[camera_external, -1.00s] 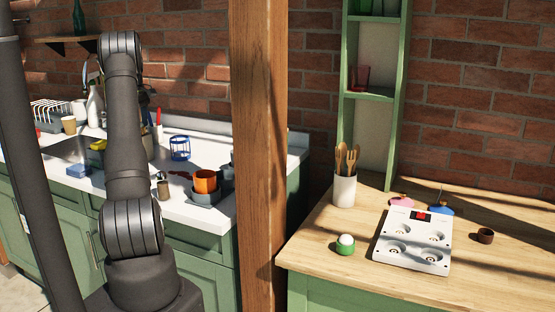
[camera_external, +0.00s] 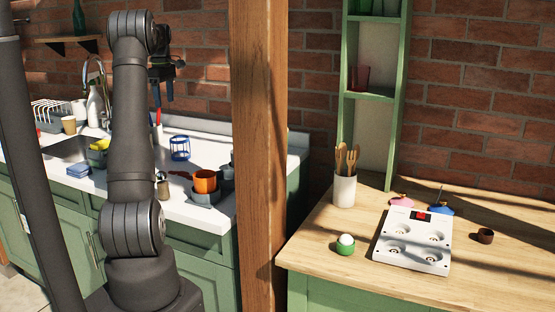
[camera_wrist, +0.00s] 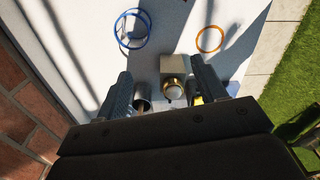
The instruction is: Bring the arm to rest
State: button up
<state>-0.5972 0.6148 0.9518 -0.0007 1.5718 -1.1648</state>
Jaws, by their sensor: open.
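My gripper (camera_external: 162,92) hangs in the air above the white counter at the left in the external view, pointing down. My dark arm rises upright from its base and bends at the top. In the wrist view my gripper's two fingers (camera_wrist: 165,92) stand apart, with nothing held between them. Below and beyond them lie the counter's objects, well clear of the fingers as far as I can tell.
The white counter (camera_external: 180,211) holds a blue wire holder (camera_external: 180,148), an orange pot (camera_external: 204,182), a blue sponge stack (camera_external: 79,170) and a dish rack. A wooden post (camera_external: 258,150) stands right of the arm. The wooden table (camera_external: 320,247) holds a stove-like white box (camera_external: 411,255).

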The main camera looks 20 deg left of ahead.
jog(key=s+d+f, duration=0.2)
jog(key=s+f, duration=0.3)
jog(key=s, duration=0.3)
jog(key=s+d+f, duration=0.1)
jog(key=s+f, duration=0.4)
jog(key=s, duration=0.3)
jog(key=s+a+f, duration=0.1)
jog(key=a, duration=0.1)
jog(key=s+a+f, duration=0.1)
jog(key=a+f, duration=0.1)
jog(key=a, duration=0.1)
jog(key=s+a+f, duration=0.1)
jog(key=a+f, duration=0.1)
jog(key=a, duration=0.1)
jog(key=shift+f, duration=0.25)
jog(key=shift+s+a+f, duration=0.2)
jog(key=shift+a, duration=0.15)
